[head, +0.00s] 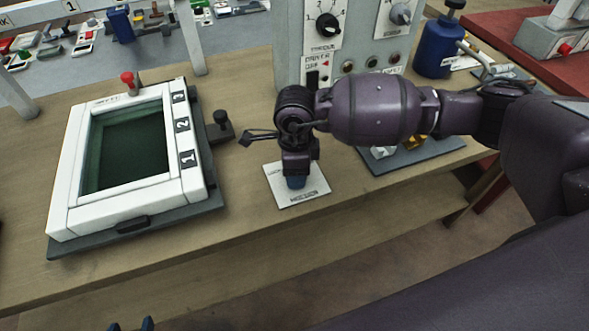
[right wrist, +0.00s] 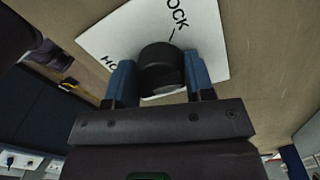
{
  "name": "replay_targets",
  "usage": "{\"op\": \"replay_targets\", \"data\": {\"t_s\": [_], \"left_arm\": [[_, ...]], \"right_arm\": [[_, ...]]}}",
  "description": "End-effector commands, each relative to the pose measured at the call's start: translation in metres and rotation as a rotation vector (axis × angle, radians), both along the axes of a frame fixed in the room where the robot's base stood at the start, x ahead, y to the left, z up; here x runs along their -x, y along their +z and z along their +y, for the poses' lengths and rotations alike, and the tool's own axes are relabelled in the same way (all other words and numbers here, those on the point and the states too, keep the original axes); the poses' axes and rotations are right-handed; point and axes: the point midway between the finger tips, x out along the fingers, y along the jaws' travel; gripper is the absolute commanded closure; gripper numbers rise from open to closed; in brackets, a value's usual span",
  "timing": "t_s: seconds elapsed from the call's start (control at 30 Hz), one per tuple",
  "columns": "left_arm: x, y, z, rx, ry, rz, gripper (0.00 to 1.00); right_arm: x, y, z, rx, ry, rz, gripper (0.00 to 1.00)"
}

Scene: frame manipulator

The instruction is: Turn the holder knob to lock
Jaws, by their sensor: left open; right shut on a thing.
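The holder knob (right wrist: 161,66) is a round black knob on a white label plate (head: 312,192). The plate (right wrist: 95,38) also shows in the right wrist view, with the letters "OCK" and a short dark line, and "HO" partly covered. My right gripper (head: 296,182) points down over the plate. In the right wrist view its two blue fingers (right wrist: 160,78) are shut on the knob, one on each side. In the head view the gripper hides the knob. My left gripper (head: 132,325) is open and empty at the bottom edge, in front of the table; only its blue fingertips show.
A white frame (head: 75,170) with a dark green panel and a red knob lies left on a dark base. A small black knob (head: 221,127) stands beside it. A grey control panel (head: 375,40) stands behind my right arm. A blue bottle (head: 437,48) is at the back right.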

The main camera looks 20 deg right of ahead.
Motion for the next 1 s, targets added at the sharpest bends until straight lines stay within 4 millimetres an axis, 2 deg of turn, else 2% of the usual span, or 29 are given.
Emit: {"op": "replay_targets", "data": {"t_s": [0.6,1.0], "left_arm": [[0.005,-0.020,-0.001,-0.003,-0.005,0.026,0.39],[-0.005,-0.017,-0.003,-0.001,-0.012,0.010,0.39]], "right_arm": [[-0.001,0.000,0.000,0.001,0.552,-0.004,0.75],[-0.001,0.002,0.001,0.001,0.739,-0.006,0.75]]}}
